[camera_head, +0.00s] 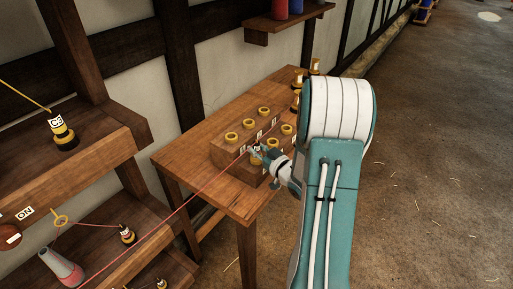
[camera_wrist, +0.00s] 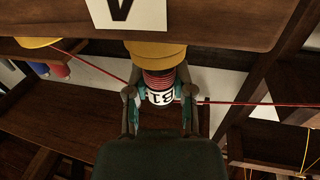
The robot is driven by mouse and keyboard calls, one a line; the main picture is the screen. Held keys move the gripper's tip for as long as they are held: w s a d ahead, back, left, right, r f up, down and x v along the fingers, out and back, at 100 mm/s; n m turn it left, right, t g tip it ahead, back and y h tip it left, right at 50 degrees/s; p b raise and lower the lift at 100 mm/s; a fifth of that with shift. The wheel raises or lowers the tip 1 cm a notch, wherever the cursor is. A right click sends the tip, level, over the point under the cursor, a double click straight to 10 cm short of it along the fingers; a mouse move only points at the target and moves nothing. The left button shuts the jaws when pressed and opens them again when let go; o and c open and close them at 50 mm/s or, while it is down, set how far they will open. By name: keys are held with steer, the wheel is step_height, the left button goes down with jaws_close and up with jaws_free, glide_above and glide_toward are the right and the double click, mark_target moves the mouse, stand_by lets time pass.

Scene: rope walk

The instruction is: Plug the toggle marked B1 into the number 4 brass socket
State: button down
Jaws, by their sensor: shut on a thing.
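My gripper (camera_head: 268,163) is at the front of the wooden socket block (camera_head: 222,156). In the wrist view my gripper (camera_wrist: 158,99) is shut on the toggle B1 (camera_wrist: 162,97), whose white band reads B1 upside down. The toggle's red-wound part meets a brass socket (camera_wrist: 155,51) end to end; I cannot tell how deep it sits. A white label (camera_wrist: 126,14) by that socket is cut off by the frame; its mark could be an inverted 4. Several other brass sockets, such as one at the back (camera_head: 264,111), show empty. A red cord (camera_head: 178,208) runs from the toggle down left.
The block stands on a wooden table (camera_head: 190,165). A shelf unit (camera_head: 75,165) at left carries a yellow-and-black toggle marked C3 (camera_head: 63,134) and a grey cone (camera_head: 62,268). Brass-topped posts (camera_head: 298,78) stand at the table's back right. Open floor (camera_head: 440,180) lies right.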

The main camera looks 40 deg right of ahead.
steer(key=c, duration=0.8)
jaws_free()
steer(key=shift+o, duration=0.2)
steer(key=s+d, duration=0.1)
steer(key=s, duration=1)
